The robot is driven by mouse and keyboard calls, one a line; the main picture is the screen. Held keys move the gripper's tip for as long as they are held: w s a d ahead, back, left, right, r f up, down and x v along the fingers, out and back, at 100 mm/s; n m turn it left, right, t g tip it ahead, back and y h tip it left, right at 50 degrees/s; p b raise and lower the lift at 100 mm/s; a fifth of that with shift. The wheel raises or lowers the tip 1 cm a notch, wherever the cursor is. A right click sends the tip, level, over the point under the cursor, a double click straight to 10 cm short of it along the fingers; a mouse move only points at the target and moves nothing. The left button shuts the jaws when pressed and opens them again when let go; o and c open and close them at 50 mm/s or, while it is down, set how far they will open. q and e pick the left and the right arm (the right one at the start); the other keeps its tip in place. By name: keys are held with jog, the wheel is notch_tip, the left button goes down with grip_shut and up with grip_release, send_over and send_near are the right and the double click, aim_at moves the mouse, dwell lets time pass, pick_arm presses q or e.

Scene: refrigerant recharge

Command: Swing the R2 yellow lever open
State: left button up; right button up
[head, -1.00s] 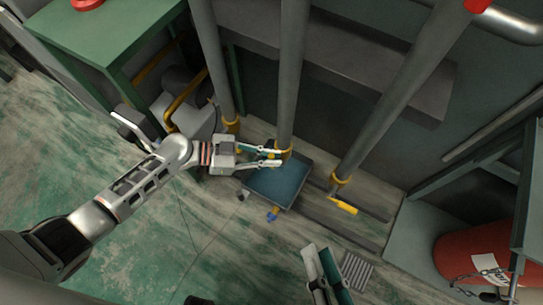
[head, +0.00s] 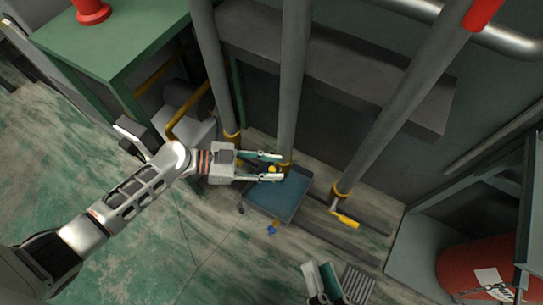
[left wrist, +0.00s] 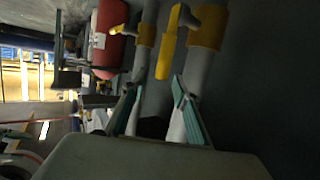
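The three pipes carry no readable labels, so I cannot confirm which is R2. My left gripper (head: 281,167) is open at the foot of the middle pipe (head: 293,90). A small yellow part (head: 272,169), seemingly the middle pipe's lever, shows between its fingers in the head view; contact is unclear. In the left wrist view, a yellow lever (left wrist: 171,45) beside a yellow collar (left wrist: 207,27) lies ahead of the open fingers. Another yellow lever (head: 346,219) sticks out from the right pipe's foot. My right gripper (head: 319,264) shows at the bottom, empty, fingers apart.
A blue-grey tray (head: 277,210) lies below the left gripper. A green table (head: 110,40) stands at the upper left. A red cylinder (head: 480,262) stands at the lower right. The left pipe (head: 213,75) is close to my left gripper. The floor in front is mostly clear.

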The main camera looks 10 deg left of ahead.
pick_arm(q)
notch_tip(320, 180, up, 7)
jog(key=shift+r, duration=0.2)
dwell(0.4)
